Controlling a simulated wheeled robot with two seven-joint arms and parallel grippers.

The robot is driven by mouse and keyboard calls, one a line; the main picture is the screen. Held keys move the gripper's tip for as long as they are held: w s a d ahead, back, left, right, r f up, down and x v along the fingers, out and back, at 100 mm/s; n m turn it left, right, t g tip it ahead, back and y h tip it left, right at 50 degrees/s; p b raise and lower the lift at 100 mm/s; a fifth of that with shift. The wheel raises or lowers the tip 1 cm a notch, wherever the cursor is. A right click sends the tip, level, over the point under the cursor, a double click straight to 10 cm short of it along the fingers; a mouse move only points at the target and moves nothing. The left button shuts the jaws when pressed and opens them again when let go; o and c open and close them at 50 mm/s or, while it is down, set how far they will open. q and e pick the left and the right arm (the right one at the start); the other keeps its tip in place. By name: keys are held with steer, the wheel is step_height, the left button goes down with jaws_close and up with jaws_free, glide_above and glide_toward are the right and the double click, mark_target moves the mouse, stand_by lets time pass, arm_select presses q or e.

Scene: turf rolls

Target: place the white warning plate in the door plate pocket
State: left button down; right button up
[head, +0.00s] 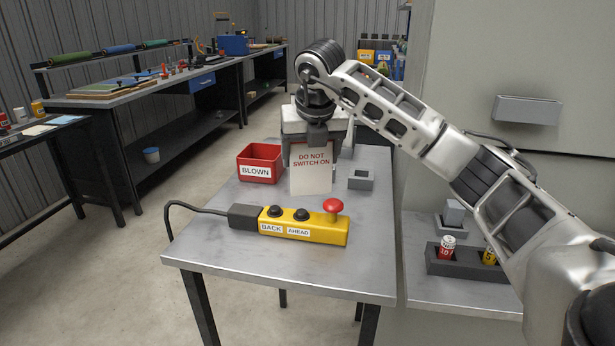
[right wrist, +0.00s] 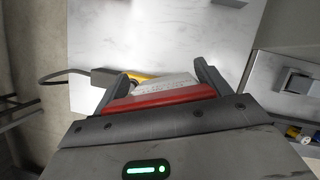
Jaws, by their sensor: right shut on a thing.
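The white warning plate (head: 311,177) reads "DO NOT SWITCH ON" in red. My right gripper (head: 317,147) is shut on its upper part and holds it upright over the back of the grey table, with its lettered face towards the head camera. In the right wrist view, a red strip and the white plate (right wrist: 166,85) show between the two fingers (right wrist: 165,88). The door plate pocket (head: 527,110) is a grey box-like holder on the pale door at right, well apart from the plate. My left gripper is not in view.
On the table (head: 225,250) are a red "BLOWN" bin (head: 260,162), a small grey holder (head: 361,179) and a yellow control box (head: 303,226) with a red button and cable. A grey block with cylinders (head: 465,264) sits on the right-hand shelf. My right arm crosses before the door.

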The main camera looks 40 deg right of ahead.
mark_target(308, 178)
steer(key=w+f, duration=0.1)
steer(key=w+d+f, duration=0.1)
steer(key=f, duration=0.1)
steer(key=shift+w+d+f, duration=0.2)
steer(key=shift+w, duration=0.05)
steer(key=shift+w+d+f+p, duration=0.15)
steer(key=shift+f+p, duration=0.2)
steer(key=shift+f, duration=1.4)
steer(key=shift+f, duration=0.25)
steer(key=o, duration=1.1)
steer(key=shift+r, duration=0.1)
steer(key=shift+c, duration=0.2)
